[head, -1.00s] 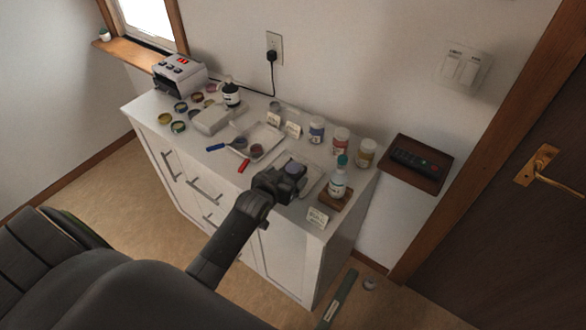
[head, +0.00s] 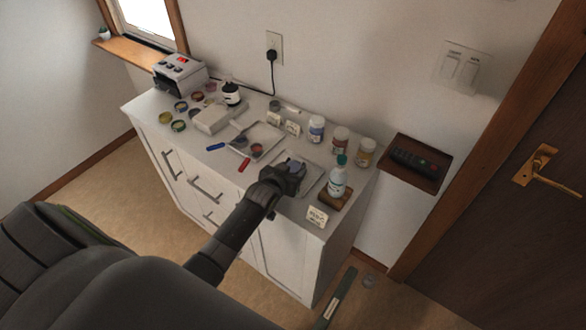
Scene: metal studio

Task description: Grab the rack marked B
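I cannot pick out a rack with a readable letter B. Two shallow pale trays lie on the white cabinet: a left tray (head: 271,133) with small dishes, and a right tray (head: 313,178) partly hidden by my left gripper. Small white cards stand at the back (head: 293,128) and at the front right corner (head: 317,216); their writing is too small to read. My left gripper (head: 294,168) is over the right tray, with a small bluish-purple thing (head: 296,165) at its fingertips. I cannot tell whether it grips this. My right gripper is not in view.
Jars (head: 341,139) stand along the back right. A blue-handled tool (head: 215,147) and a red-handled one (head: 245,164) lie left. A grey machine (head: 180,75) is at the far left.

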